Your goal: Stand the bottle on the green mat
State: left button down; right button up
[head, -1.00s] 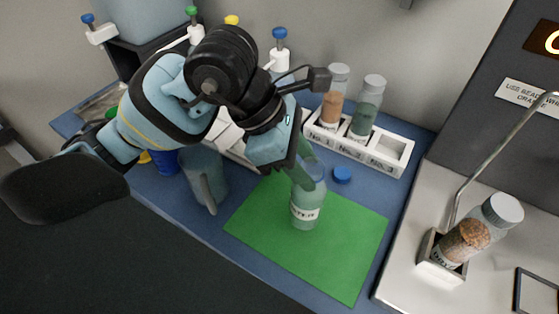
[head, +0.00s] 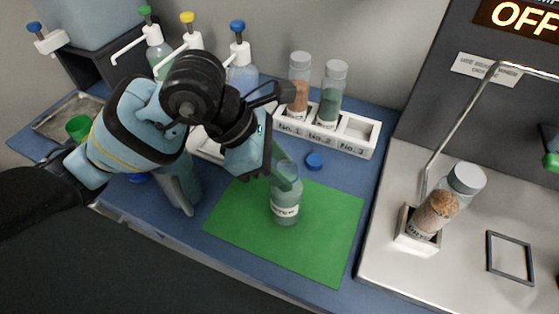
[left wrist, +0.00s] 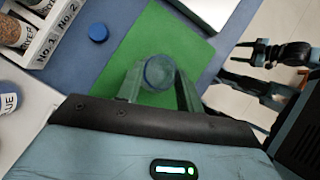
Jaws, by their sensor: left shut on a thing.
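The clear greenish bottle (head: 286,207) with a white label is upright over the middle-left of the green mat (head: 325,245). Its base looks on or just above the mat; I cannot tell whether it touches. My left gripper (head: 283,174) is shut on the bottle's upper part from above. In the left wrist view the bottle's round top (left wrist: 159,72) shows between the two fingers, with the green mat (left wrist: 165,35) beyond.
A blue cap (head: 315,160) lies behind the mat. A white rack (head: 352,140) holds two filled vials. Pump bottles (head: 240,75) stand behind my left arm. A tilted vial (head: 438,208) sits in a holder on the machine at right. The mat's right part is clear.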

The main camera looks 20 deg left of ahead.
pick_arm(q)
jog(key=shift+f, duration=0.15)
jog(key=c, duration=0.9)
grip_release()
jog(key=shift+a+r, duration=0.1)
jog(key=shift+r, duration=0.3)
jog(key=v, duration=1.1)
jog(key=shift+s+a+r+p, duration=0.1)
jog(key=shift+a+r+p, duration=0.05)
jog(key=shift+r+p, duration=0.15)
